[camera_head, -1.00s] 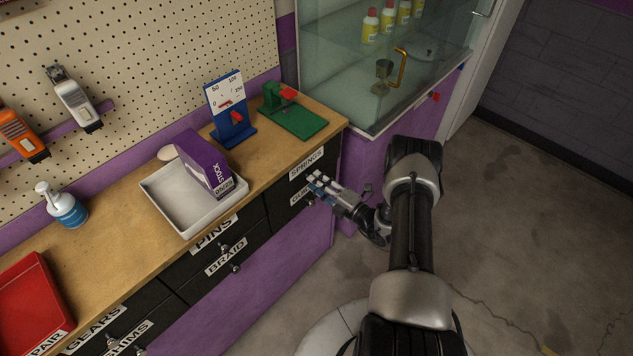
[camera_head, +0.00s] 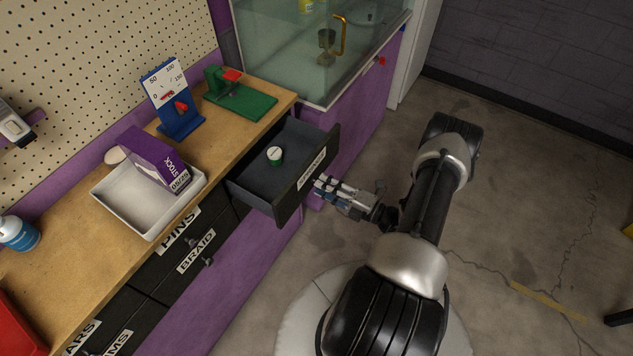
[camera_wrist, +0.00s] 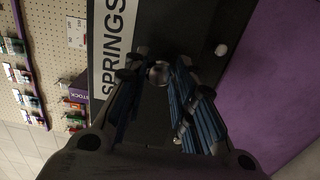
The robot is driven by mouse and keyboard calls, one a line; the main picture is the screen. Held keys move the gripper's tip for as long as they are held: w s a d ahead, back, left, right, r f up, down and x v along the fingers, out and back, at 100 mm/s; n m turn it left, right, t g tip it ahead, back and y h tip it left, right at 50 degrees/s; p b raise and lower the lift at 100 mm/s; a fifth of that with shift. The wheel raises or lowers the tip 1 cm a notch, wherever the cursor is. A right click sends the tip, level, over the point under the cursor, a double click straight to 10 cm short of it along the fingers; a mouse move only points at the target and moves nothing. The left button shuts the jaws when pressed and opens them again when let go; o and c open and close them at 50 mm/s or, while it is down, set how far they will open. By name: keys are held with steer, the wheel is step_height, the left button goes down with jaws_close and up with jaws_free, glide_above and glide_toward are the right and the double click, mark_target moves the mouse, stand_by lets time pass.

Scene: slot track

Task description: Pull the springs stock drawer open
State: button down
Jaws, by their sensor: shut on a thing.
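The springs drawer (camera_head: 262,176) is open, pulled out from the bench below the worktop's right end. My gripper (camera_head: 321,186) is at the drawer's front, shut on the round metal knob. In the wrist view the knob (camera_wrist: 158,73) sits between the fingers, next to the SPRINGS label (camera_wrist: 113,38). The drawer below is mostly hidden by the open one.
On the worktop are a white tray (camera_head: 150,229) with a purple stock box (camera_head: 152,157), a blue gauge stand (camera_head: 181,124) and a green fixture (camera_head: 244,102). A glass cabinet (camera_head: 290,60) stands behind.

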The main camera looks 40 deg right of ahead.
steer(key=shift+s+d, duration=0.1)
steer(key=shift+s, duration=0.15)
steer(key=c, duration=1.3)
jaws_free()
steer(key=v, duration=1.2)
steer(key=shift+r, duration=0.1)
